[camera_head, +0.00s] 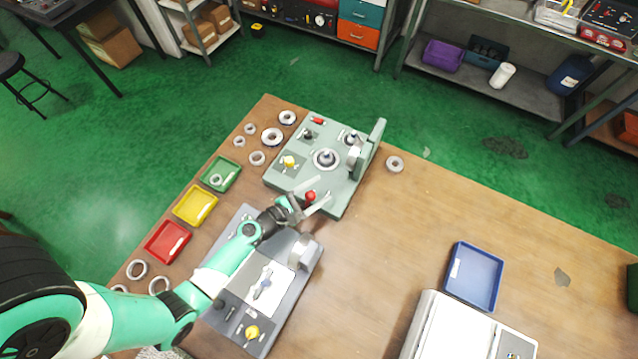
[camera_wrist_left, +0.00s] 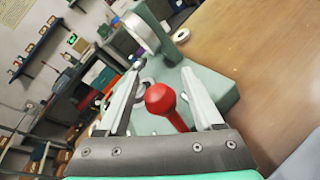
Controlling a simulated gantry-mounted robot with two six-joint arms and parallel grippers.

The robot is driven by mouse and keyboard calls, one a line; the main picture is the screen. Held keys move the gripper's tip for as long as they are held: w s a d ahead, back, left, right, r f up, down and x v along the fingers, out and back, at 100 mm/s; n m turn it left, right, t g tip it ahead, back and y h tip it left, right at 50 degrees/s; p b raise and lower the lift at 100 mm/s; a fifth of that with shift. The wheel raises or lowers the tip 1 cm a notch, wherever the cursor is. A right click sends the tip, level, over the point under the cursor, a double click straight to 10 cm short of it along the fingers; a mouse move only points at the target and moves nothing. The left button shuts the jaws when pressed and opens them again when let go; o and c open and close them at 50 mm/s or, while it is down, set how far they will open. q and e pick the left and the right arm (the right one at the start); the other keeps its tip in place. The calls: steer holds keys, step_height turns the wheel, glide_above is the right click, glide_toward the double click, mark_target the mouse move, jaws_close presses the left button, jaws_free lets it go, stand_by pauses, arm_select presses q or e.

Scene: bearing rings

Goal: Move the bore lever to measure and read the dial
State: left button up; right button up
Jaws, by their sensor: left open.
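The green gauge fixture (camera_head: 296,166) stands at the back of the wooden table, with a central spindle (camera_head: 325,157) and a round dial (camera_head: 355,157) on its upright at the right. A lever with a red ball knob (camera_head: 310,196) rises near its front edge. My left gripper (camera_head: 309,201) is open at this knob. In the left wrist view the red knob (camera_wrist_left: 160,99) stands between the two spread fingers (camera_wrist_left: 165,100), and no grip on it shows. The dial (camera_wrist_left: 142,33) is seen from the side there, so its reading is hidden. My right gripper is not in view.
A grey fixture with a yellow knob (camera_head: 252,331) lies under my left arm. Green (camera_head: 233,166), yellow (camera_head: 212,200) and red (camera_head: 185,232) trays line the left edge, with several metal rings nearby. A blue tray (camera_head: 497,279) lies at the right. The table's middle right is clear.

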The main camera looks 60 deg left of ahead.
arm_select(q)
steer(key=v, duration=1.1)
